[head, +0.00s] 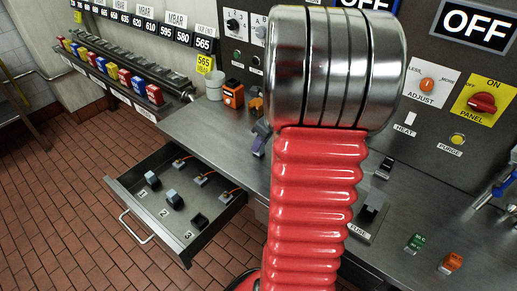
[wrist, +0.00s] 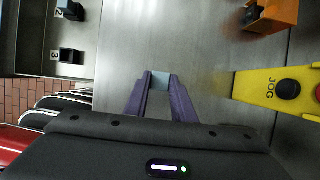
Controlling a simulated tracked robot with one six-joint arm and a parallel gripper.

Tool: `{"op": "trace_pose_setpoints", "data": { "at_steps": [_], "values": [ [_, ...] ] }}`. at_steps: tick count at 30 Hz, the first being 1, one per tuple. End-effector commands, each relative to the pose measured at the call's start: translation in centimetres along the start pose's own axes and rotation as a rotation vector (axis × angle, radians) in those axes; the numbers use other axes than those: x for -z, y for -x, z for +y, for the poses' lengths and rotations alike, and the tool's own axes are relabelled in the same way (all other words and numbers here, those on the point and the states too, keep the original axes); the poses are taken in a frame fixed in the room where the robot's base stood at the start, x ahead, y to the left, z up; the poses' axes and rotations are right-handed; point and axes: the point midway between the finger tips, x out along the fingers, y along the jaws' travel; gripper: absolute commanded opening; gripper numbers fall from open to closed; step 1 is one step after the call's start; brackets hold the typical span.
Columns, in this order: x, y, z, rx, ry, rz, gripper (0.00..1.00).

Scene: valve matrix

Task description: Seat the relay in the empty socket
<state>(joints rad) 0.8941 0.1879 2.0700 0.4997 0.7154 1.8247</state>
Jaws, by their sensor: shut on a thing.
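In the wrist view my gripper's purple fingers (wrist: 160,88) are shut on a small grey-blue relay (wrist: 160,79), held over the steel bench. In the head view part of the purple gripper (head: 262,130) shows left of my red arm, which hides much of it. The open drawer (head: 125,194) has numbered places 1, 2 and 3. Grey-blue relays stand at place 1 (head: 152,180) and place 2 (head: 174,199). The socket at 3 (head: 199,222) looks black and empty; it also shows in the wrist view (wrist: 72,57). The gripper is apart from it, to its right.
Orange boxes (head: 233,95) and a white cup (head: 214,84) stand at the bench's back. A yellow JOG unit (wrist: 285,88) lies right of the gripper in the wrist view. A FUSE fitting (head: 370,212) and small green (head: 414,243) and orange (head: 451,262) blocks are on the right bench.

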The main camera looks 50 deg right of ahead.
Motion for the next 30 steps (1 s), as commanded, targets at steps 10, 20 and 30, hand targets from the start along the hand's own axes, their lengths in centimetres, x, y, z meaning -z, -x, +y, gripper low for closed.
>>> {"op": "trace_pose_setpoints", "data": {
  "at_steps": [10, 20, 30],
  "values": [
    [-0.9, 1.9, -0.1, 0.003, 0.002, -0.003, 0.01],
    [-3.0, 7.2, -0.1, 0.003, 0.002, -0.003, 0.01],
    [-3.9, 9.3, 0.0, 0.0, 0.0, 0.0, 0.01]
  ]
}}
